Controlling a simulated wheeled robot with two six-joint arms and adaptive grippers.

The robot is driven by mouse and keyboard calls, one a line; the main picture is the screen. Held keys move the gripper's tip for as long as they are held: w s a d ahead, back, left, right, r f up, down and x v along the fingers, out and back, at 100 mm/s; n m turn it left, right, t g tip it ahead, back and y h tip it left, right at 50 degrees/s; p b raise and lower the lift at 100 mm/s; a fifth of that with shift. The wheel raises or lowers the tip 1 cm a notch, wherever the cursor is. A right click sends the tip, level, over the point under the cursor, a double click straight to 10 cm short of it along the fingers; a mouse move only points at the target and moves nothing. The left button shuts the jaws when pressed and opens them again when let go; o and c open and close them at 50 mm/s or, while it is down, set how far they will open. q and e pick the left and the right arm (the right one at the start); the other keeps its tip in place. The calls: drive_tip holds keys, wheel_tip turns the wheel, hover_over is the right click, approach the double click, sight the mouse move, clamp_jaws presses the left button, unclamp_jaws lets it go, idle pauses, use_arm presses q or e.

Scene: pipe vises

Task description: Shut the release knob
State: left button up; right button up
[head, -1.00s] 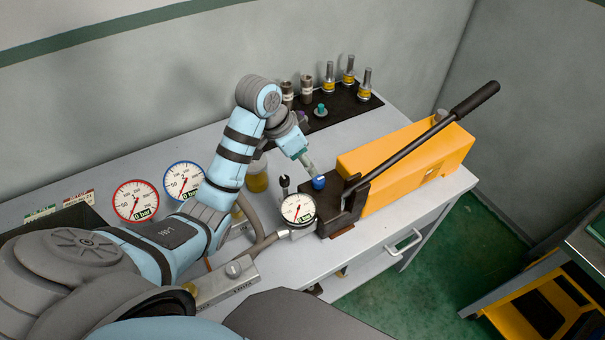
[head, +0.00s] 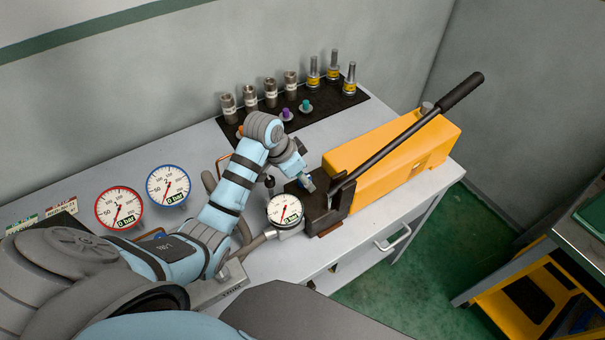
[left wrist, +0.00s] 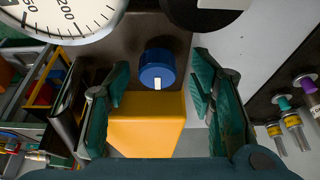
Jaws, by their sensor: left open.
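The release knob (left wrist: 157,70) is a round blue knob with a white mark, on the dark block of the yellow hand pump (head: 395,165). In the left wrist view it sits between the two teal fingers of my left gripper, with a gap on either side. My left gripper (head: 306,180) is open and points down at the knob; in the head view it largely hides the knob. I cannot tell whether the fingertips reach down to its height. My right gripper is not in view.
A pressure gauge (head: 284,210) reading 0 bar stands close to the left of the pump block. The long pump lever (head: 410,130) slants up to the right. Several fittings stand on a dark mat (head: 330,110) behind. Two more gauges sit at the left.

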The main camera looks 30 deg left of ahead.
use_arm(q)
drive_tip(key=shift+d, duration=0.1)
drive_tip(key=c, duration=1)
drive_tip(key=shift+c, duration=0.8)
